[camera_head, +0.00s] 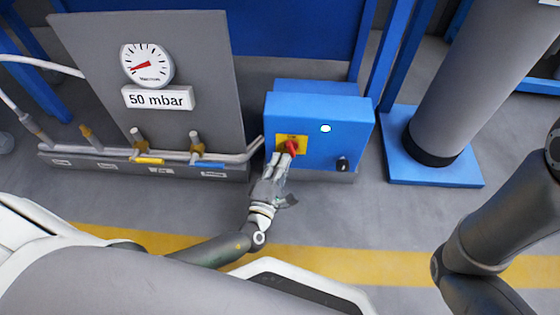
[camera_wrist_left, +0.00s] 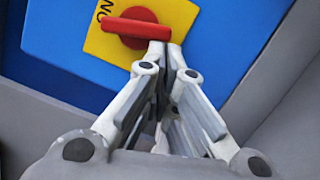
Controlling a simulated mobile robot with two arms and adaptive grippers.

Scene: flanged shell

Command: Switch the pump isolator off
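The pump isolator is a red rotary handle (camera_head: 290,147) on a yellow plate (camera_head: 281,139), on the front of a blue box (camera_head: 335,120). In the left wrist view the handle (camera_wrist_left: 132,26) lies roughly crosswise on the yellow plate (camera_wrist_left: 113,48), with "ON" lettering at its left end. My left gripper (camera_head: 281,158) is at the lower side of the handle. Its fingertips (camera_wrist_left: 166,54) are close together at the handle's right end; I cannot tell whether they touch it. No object shows between the fingers. My right gripper is out of view.
The blue box also carries a white lamp (camera_head: 326,128) and a black knob (camera_head: 343,164). To the left, a grey panel bears a gauge (camera_head: 147,65), a "50 mbar" sign (camera_head: 158,98) and pipes with valves (camera_head: 196,148). A grey column (camera_head: 475,85) stands on a blue base at right.

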